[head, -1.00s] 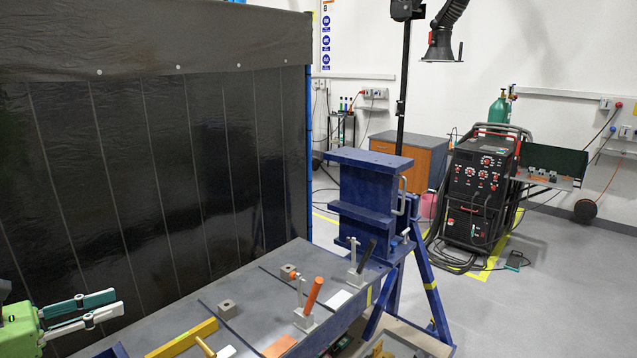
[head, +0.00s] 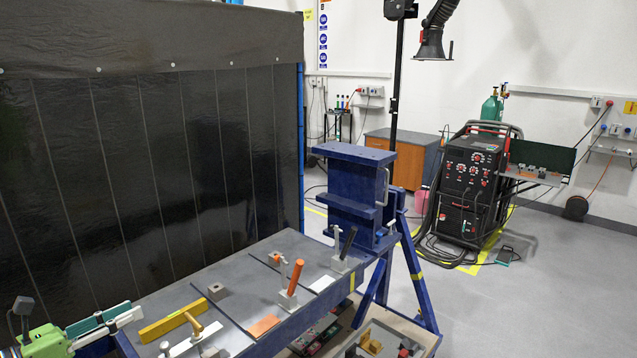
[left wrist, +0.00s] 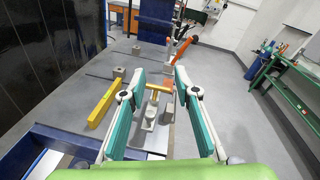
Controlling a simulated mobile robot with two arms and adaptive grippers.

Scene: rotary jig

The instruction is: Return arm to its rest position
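My left gripper (head: 138,312), green with teal-padded fingers, enters at the lower left of the head view, beside the near end of the jig table (head: 229,273). The left wrist view shows its fingers (left wrist: 155,82) apart with nothing held between them. Beyond them is a toggle clamp with a yellow handle (head: 196,326), which also shows in the left wrist view (left wrist: 155,88). A yellow bar (head: 178,324) lies left of that clamp. Further along stand a clamp with an orange handle (head: 296,278) and one with a black handle (head: 348,243). My right gripper is not in view.
A blue upright jig frame (head: 350,190) stands at the table's far end. A dark welding curtain (head: 150,160) runs along the left. A shelf under the table holds parts (head: 372,342). A welding machine (head: 470,185) stands behind on the right.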

